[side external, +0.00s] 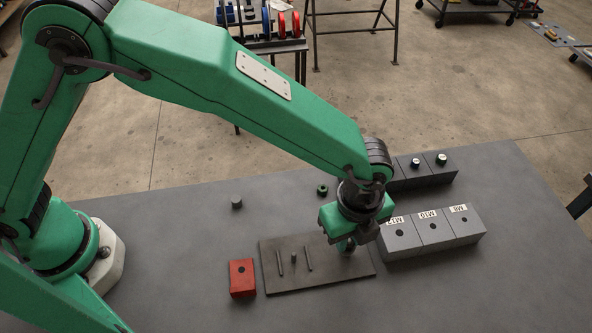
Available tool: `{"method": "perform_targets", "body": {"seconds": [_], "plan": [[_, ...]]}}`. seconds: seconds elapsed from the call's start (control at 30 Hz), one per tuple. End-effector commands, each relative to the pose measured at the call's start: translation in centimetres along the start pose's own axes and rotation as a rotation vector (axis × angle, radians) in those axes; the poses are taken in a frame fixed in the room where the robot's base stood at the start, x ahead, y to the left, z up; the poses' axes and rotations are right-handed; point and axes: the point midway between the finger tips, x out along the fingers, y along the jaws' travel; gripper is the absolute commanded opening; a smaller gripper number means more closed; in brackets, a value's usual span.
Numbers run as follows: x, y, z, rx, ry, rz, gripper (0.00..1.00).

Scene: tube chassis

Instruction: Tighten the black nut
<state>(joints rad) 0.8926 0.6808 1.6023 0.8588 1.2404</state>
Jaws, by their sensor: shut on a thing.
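My gripper (346,246) points down over the right part of a dark flat plate (290,285) on the table. It is shut on a small part low over the plate. That part is mostly hidden by the fingers; it is probably the black nut, but its colour and its seat cannot be made out. Two thin rods (309,258) and a short post (293,259) stand or lie on the plate's left half. A small dark ring-like piece with green on it (322,189) sits on the table behind the plate, apart from my gripper.
Grey blocks with holes and white labels (434,232) stand close to the right of my gripper. Darker blocks with bright-topped pieces (425,168) are behind. A red block (242,277) is left of the plate, and a grey cylinder (236,202) behind it. The table's left-middle is clear.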

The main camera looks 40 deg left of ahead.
Motion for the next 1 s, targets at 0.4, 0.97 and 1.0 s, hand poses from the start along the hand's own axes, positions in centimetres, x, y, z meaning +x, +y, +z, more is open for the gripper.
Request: {"method": "perform_targets", "body": {"seconds": [0.4, 0.97, 1.0], "plan": [[-0.14, -0.06, 0.01, 0.221, 0.0, -0.002, 0.0], [-0.07, -0.05, -0.01, 0.45, 0.0, -0.002, 0.0], [-0.07, -0.05, -0.01, 0.45, 0.0, -0.002, 0.0]]}}
